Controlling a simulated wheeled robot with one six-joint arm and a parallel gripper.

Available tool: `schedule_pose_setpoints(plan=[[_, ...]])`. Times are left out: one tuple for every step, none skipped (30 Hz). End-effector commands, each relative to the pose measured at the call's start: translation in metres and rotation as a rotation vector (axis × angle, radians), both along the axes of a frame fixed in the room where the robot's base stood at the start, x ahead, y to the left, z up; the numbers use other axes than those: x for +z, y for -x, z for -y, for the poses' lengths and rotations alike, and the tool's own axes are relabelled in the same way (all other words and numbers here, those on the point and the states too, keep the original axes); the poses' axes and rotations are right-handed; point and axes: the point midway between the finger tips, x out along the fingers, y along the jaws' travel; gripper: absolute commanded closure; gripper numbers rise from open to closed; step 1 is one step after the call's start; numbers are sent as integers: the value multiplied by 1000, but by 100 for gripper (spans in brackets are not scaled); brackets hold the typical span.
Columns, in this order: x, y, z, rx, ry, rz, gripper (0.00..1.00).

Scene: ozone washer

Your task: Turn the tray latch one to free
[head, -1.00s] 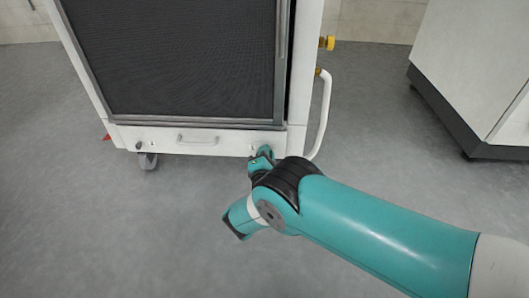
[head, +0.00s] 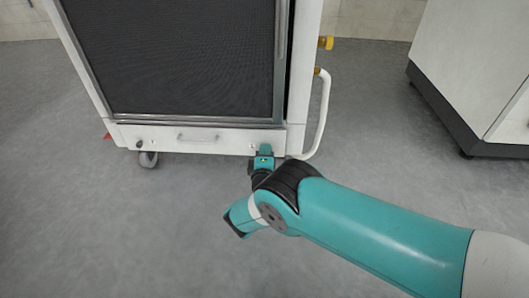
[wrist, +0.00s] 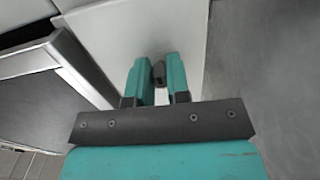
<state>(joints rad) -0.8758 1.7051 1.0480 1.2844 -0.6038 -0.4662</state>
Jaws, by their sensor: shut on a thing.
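The white tray front (head: 224,139) runs along the bottom of the washer, with a handle (head: 198,137) in its middle. My gripper (head: 265,150) is at the right end of this front. In the wrist view, my gripper's two teal fingers (wrist: 158,75) are closed on a small dark latch (wrist: 159,73) that stands out from the white panel (wrist: 140,35). In the head view the gripper hides this latch. Another small dark latch (head: 138,144) shows at the left end of the tray front.
The washer's dark mesh-like front (head: 185,55) rises above the tray. A white curved rail (head: 323,115) and yellow fittings (head: 327,43) are on its right side. A caster (head: 148,159) is below left. A white cabinet (head: 475,70) stands at right. The grey floor between is clear.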

Motion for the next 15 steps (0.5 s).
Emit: schedule_pose_setpoints(plan=[[-1,1,-1,4,-4,-1,100],[-1,1,-1,4,-5,-1,100],[-1,1,-1,4,-6,-1,100],[-1,1,-1,4,-6,-1,100],[-1,1,-1,4,-7,-1,100],[-1,1,-1,4,-6,-1,100],[-1,1,-1,4,-6,-1,100],[-1,1,-1,4,-6,-1,100],[-1,1,-1,4,-6,-1,100],[-1,1,-1,4,-6,-1,100],[0,1,-1,4,-5,-1,100],[-1,1,-1,4,-5,-1,81],[0,1,-1,4,-5,-1,74],[0,1,-1,4,-5,-1,67],[0,0,-1,3,-5,-1,60]])
